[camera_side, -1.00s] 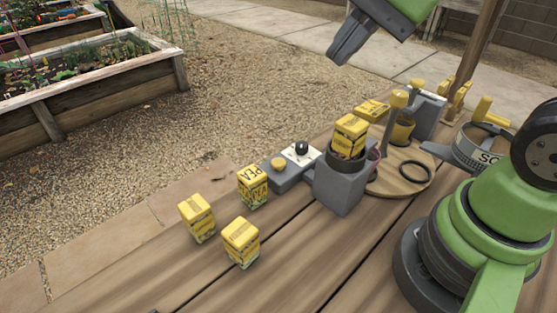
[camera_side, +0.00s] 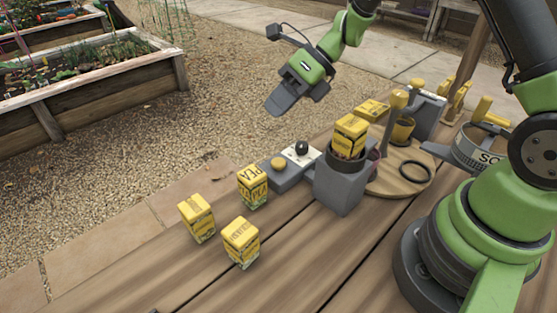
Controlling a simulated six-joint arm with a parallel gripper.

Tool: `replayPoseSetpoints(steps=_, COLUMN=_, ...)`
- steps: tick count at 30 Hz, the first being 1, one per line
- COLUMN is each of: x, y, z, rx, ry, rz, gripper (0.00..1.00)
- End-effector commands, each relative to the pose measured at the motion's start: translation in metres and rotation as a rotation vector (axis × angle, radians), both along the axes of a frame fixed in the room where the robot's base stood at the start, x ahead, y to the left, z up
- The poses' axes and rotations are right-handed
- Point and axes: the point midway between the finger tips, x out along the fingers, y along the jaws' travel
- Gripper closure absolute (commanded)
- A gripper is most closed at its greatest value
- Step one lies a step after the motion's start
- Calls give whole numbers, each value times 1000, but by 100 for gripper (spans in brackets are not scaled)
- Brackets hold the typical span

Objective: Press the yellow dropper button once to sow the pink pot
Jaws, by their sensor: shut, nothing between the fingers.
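A round yellow button (camera_side: 278,163) sits on a low grey box with a black knob (camera_side: 302,148), in the middle of the table. The box adjoins a grey dropper housing (camera_side: 340,190) with a yellow seed packet (camera_side: 350,133) standing in its dark cup. Only a sliver of a pinkish pot (camera_side: 374,153) shows behind the housing, on a round wooden board (camera_side: 385,183). My gripper (camera_side: 276,108) is shut and empty, tilted down to the left, in the air above the button and apart from it.
Several yellow seed packets (camera_side: 241,242) stand on the table at front left, one marked PEA (camera_side: 252,187) close to the button box. On the right are a black ring (camera_side: 415,174), a yellow pot (camera_side: 402,130), a grey sieve (camera_side: 478,148) and a wooden post (camera_side: 478,50).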

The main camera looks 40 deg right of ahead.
Motion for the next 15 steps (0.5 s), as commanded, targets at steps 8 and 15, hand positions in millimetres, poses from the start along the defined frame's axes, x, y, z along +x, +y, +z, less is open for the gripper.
replayPoseSetpoints(steps=8, x=-1, y=0, z=-4, rx=-2, ry=0, rz=5, gripper=100)
replayPoseSetpoints(steps=15, x=-1, y=0, z=-31, rx=-2, ry=4, rz=4, gripper=100)
